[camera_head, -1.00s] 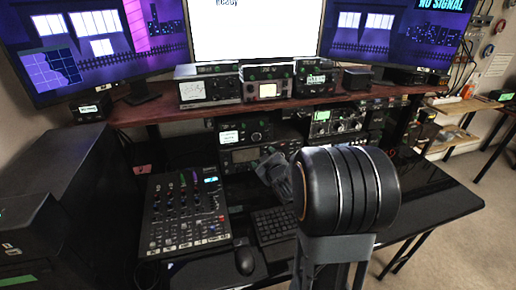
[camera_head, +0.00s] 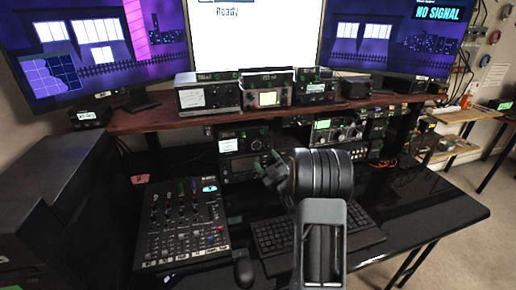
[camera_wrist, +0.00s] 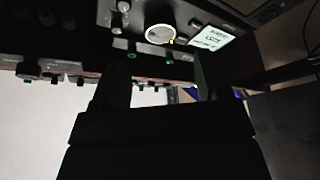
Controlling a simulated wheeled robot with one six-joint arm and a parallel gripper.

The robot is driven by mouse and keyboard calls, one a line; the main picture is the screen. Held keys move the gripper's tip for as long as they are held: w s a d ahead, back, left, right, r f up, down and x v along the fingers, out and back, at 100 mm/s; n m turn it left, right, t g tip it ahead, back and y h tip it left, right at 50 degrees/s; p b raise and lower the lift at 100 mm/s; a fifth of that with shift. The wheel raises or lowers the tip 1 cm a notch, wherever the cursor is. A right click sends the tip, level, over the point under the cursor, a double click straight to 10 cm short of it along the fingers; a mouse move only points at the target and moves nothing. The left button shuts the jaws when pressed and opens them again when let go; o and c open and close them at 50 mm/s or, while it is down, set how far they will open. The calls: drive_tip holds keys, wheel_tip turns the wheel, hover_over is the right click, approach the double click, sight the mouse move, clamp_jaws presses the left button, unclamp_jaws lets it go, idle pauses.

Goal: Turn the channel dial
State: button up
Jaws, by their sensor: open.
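A radio (camera_head: 243,139) with a lit display (camera_head: 229,138) stands under the wooden shelf, behind my gripper. In the wrist view, a round knob with a pale ring (camera_wrist: 160,33) sits on a radio front beside a lit display (camera_wrist: 211,38). It may be the channel dial; I cannot read a label. My gripper (camera_head: 266,166) is in front of the radios in the head view, small and partly hidden by my arm. In the wrist view, my gripper (camera_wrist: 160,64) has its dark fingers apart, pointing toward the radio front, with nothing seen between them. The knob appears apart from the fingers.
A mixer (camera_head: 181,222) lies on the black desk (camera_head: 440,205) at left, with a mouse (camera_head: 243,272) and keyboard (camera_head: 272,232) beside it. The wooden shelf (camera_head: 155,117) carries several radios above. The desk's right part is clear.

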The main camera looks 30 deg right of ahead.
sight(257, 147)
drive_tip(key=x, duration=0.6)
drive_tip(key=shift+w+p, duration=0.25)
drive_tip(key=shift+p, duration=0.15)
drive_tip(key=shift+c, duration=0.4)
drive_tip(key=c, duration=0.9)
drive_tip(key=shift+o, duration=0.2)
drive_tip(key=shift+f+m+b, duration=0.1)
drive_tip(key=shift+m+b, duration=0.2)
drive_tip(key=shift+b, duration=0.25)
